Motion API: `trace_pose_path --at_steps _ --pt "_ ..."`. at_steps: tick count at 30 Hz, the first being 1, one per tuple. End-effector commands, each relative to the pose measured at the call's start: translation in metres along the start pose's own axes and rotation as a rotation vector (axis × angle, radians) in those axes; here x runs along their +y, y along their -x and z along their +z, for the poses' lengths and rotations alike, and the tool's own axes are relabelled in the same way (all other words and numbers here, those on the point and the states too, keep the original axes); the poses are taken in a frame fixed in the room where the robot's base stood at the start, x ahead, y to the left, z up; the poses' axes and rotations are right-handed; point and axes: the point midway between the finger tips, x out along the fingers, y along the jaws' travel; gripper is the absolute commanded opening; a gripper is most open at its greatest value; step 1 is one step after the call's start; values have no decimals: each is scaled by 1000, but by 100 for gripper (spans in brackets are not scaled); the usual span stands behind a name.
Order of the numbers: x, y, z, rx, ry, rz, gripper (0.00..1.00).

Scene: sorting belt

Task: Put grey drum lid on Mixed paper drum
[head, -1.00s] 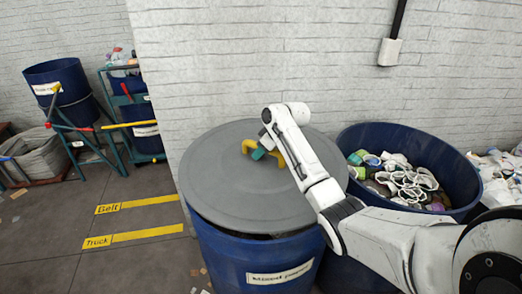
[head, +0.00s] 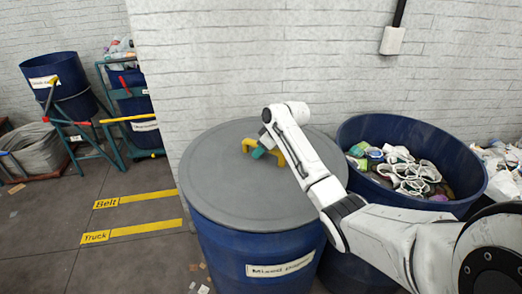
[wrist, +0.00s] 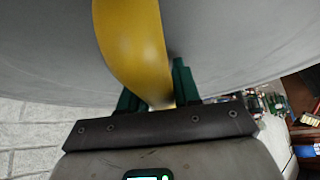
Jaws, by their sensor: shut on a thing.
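The grey drum lid (head: 222,188) is a round disc with a yellow handle (head: 251,143) on top. It lies flat over the mouth of the blue Mixed paper drum (head: 225,248), whose white label faces me. No dark gap shows between lid and drum rim at the front. My gripper (head: 262,150) is at the lid's middle, with its green fingers on the yellow handle. The wrist view shows the yellow handle (wrist: 132,40) between the green fingers (wrist: 155,90), with the grey lid (wrist: 220,45) behind it. The arm hides part of the lid's right side.
An open blue drum (head: 455,165) holding shoes stands close on the right. A white brick wall (head: 200,60) is right behind. At left are yellow floor strips marked Belt (head: 135,199) and Truck (head: 130,231), and a green rack (head: 125,95) with blue bins. The floor there is mostly clear.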

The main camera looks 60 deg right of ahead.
Motion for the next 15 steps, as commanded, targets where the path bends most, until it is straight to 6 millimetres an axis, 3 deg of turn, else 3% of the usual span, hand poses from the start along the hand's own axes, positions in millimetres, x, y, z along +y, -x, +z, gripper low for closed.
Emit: trace_pose_path --at_steps 15 --pt "1 -4 1 5 2 4 0"
